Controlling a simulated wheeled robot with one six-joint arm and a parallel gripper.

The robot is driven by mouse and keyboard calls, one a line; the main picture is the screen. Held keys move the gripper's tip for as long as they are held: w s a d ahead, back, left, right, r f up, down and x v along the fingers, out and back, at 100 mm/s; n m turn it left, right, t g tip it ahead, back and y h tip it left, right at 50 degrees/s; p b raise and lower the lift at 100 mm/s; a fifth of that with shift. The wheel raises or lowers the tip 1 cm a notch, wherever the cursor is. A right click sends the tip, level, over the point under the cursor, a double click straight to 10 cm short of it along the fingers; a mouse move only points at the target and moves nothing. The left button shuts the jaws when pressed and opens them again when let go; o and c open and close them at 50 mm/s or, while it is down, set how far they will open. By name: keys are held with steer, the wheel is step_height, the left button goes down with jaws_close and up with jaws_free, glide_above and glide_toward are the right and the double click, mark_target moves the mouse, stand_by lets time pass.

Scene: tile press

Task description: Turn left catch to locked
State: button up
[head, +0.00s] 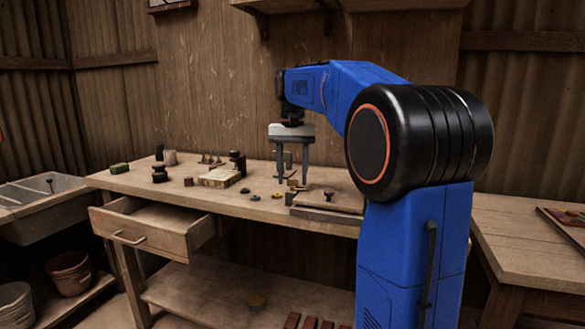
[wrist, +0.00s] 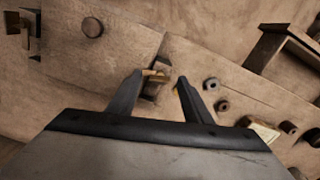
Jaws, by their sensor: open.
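My gripper (head: 292,180) points down over the left end of a flat wooden press (head: 340,207), its fingers apart and empty. In the wrist view the gripper (wrist: 160,80) has one finger on each side of a small catch. This catch (wrist: 155,73) has a brass-coloured piece and a darker block at the edge of the press board (wrist: 125,45). The left fingertip is close to the brass piece; I cannot tell whether they touch. The right fingertip is apart from it. In the head view the catch is small and partly behind the fingers. I cannot tell whether it is locked.
A dark round knob (wrist: 92,27) stands on the press board. Small dark rings (wrist: 211,84) lie on the bench beside the press. A pale block (head: 219,178) and several dark stamps stand further left. An open drawer (head: 152,226) juts from the bench front.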

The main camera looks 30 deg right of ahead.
mark_target(292, 186)
step_height(292, 186, up, 17)
steer(key=shift+r, duration=0.2)
stand_by(0.4)
steer(key=shift+s+a, duration=0.1)
stand_by(0.4)
steer(key=s+a+f+n+t, duration=0.1)
steer(key=s+a+f+n, duration=0.1)
steer(key=s+a+f, duration=0.4)
steer(key=s+a+f+n+t, duration=0.15)
steer(key=s+a+f, duration=0.25)
steer(key=s+f, duration=0.45)
steer(key=s+a+f+n, duration=0.1)
steer(key=s+f, duration=0.4)
steer(key=f, duration=0.3)
steer(key=s+a+f+n+t, duration=0.1)
steer(key=s+a+f, duration=0.1)
steer(key=s+f, duration=0.3)
steer(key=s+a+f+n+t, duration=0.1)
steer(key=s+f, duration=0.4)
steer(key=f, duration=0.6)
steer(key=shift+s+a+f+n, duration=0.25)
steer(key=shift+s+a+n, duration=0.1)
steer(key=shift+a+n, duration=0.3)
steer(key=shift+a, duration=0.1)
